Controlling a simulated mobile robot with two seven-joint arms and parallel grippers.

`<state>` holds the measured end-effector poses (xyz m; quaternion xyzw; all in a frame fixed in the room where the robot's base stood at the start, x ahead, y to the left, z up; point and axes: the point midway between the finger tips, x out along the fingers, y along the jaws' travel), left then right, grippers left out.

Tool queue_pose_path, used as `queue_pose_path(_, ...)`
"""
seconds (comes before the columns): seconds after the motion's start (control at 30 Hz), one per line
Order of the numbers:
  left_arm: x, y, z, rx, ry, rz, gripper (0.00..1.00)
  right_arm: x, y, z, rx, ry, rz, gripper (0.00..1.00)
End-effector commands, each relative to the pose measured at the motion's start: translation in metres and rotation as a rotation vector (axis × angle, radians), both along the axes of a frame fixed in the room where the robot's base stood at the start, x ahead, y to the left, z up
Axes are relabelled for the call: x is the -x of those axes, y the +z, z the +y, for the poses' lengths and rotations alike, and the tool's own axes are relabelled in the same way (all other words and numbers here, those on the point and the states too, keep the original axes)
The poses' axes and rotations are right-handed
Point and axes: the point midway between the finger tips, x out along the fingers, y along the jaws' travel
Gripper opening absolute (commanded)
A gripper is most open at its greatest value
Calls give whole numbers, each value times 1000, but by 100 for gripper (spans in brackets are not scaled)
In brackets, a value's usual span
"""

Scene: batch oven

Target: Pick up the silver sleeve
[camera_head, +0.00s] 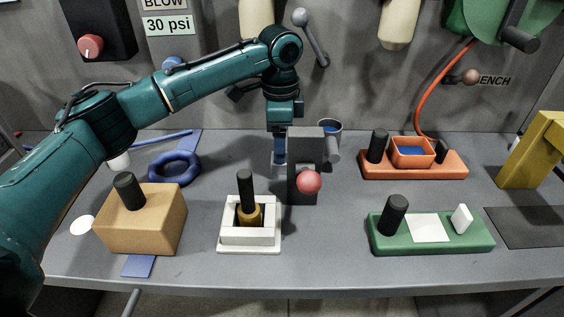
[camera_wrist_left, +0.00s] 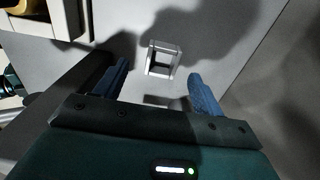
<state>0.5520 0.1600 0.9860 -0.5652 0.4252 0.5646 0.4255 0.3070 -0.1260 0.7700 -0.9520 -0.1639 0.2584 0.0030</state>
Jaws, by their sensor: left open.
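The silver sleeve (camera_wrist_left: 151,58), a small square open-topped ring, stands on the grey bench in the left wrist view. It lies ahead of and between the fingers of my left gripper (camera_wrist_left: 159,74), which is open with blue fingertips and holds nothing. In the head view my left gripper (camera_head: 279,156) points down beside the left face of the dark grey upright block with a red ball knob (camera_head: 309,182). The sleeve is mostly hidden there behind the gripper and block. I cannot tell whether the fingertips touch it. My right gripper is not in view.
The grey block stands close to the right of the gripper. In front are a white fixture (camera_head: 250,246) and a tan box (camera_head: 140,222). A blue ring (camera_head: 174,166) lies left, a metal cup (camera_head: 330,130) behind. Orange (camera_head: 414,167) and green (camera_head: 432,238) trays sit right.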

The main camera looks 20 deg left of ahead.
Motion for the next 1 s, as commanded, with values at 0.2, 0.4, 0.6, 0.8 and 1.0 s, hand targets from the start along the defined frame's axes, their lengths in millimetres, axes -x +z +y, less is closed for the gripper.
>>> queue_pose_path(0.2, -4, -29, -2, -2, 1, 4, 69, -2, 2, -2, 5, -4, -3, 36)
queue_pose_path(0.4, -4, -50, -2, -1, -1, 1, 69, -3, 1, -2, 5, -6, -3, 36)
queue_pose_path(0.6, -4, -52, -2, -1, -1, 0, 69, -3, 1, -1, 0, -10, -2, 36)
queue_pose_path(0.8, -4, -52, -2, -1, 0, 0, 57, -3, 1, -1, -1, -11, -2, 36)
queue_pose_path(1.0, -4, -52, -2, 0, 0, 0, 40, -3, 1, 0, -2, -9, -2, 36)
